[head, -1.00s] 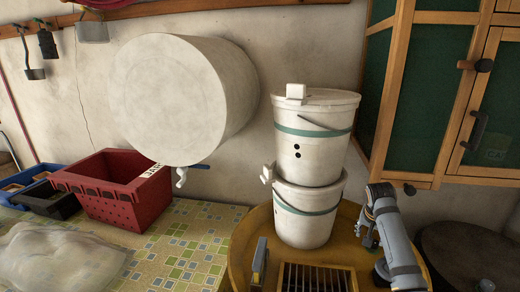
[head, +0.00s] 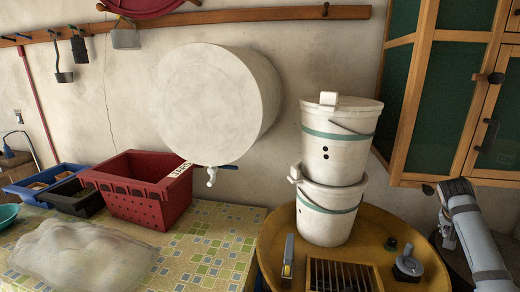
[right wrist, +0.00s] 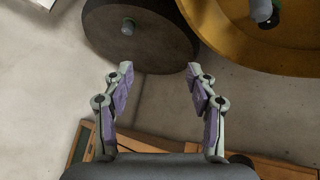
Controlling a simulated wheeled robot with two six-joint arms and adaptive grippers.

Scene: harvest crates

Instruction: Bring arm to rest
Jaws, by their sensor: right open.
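My right arm (head: 470,230) shows at the right edge of the head view, past the right rim of the round yellow table (head: 272,237). Its gripper is not clear in that view. In the right wrist view my right gripper (right wrist: 159,78) is open, with its two purple-padded fingers wide apart and nothing between them. A dark round top (right wrist: 165,42) lies beyond the fingertips, and the yellow table also shows in the wrist view (right wrist: 222,40). My left gripper is not in view.
Two stacked white buckets (head: 340,125) stand on the yellow table, near a slatted black grate (head: 340,275) and a small grey object (head: 408,265). A wooden cabinet (head: 425,90) hangs above my right arm. A red crate (head: 135,205) sits on the tiled table (head: 215,245) at left.

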